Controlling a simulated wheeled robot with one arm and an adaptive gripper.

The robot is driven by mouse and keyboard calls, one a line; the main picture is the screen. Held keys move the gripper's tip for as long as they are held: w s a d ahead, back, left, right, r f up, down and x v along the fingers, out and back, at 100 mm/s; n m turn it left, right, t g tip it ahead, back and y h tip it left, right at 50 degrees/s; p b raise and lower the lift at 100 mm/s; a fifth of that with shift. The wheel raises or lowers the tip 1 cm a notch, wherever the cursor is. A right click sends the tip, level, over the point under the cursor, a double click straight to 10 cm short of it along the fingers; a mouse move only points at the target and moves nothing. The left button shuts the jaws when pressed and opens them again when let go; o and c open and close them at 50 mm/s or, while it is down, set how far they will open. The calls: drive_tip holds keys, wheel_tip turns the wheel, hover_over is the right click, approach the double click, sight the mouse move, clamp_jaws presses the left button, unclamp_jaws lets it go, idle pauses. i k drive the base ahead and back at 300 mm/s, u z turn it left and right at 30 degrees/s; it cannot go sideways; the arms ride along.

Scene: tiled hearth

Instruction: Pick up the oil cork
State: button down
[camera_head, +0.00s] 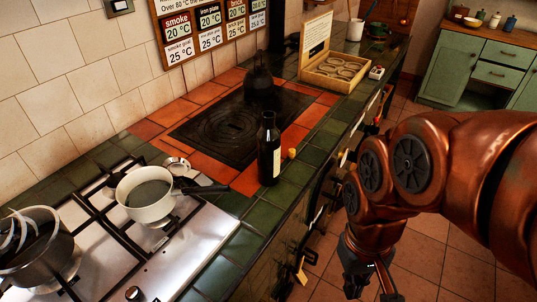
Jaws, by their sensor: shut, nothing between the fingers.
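A small yellow-tan piece that looks like the oil cork (292,153) lies on the green tiles just right of a dark bottle with a pale label (269,150). The bottle stands upright near the counter's front edge. My gripper (372,282) hangs in front of the counter, low at the bottom right, well apart from the cork. Its fingers are shut and empty, and their tips are partly cut off by the picture's lower edge.
Left of the bottle is a gas hob (190,250) with a white pan (148,195) and a dark pot (37,248). Behind are a black hotplate (215,132), a kettle (260,88) and an open wooden box (335,72). Handles line the counter front.

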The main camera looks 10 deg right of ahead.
sight(292, 152)
drive_tip(key=u, duration=3.1)
drive_tip(key=k, duration=0.85)
drive_tip(key=z, duration=1.5)
drive_tip(key=i, duration=0.5)
drive_tip(key=u, duration=0.1)
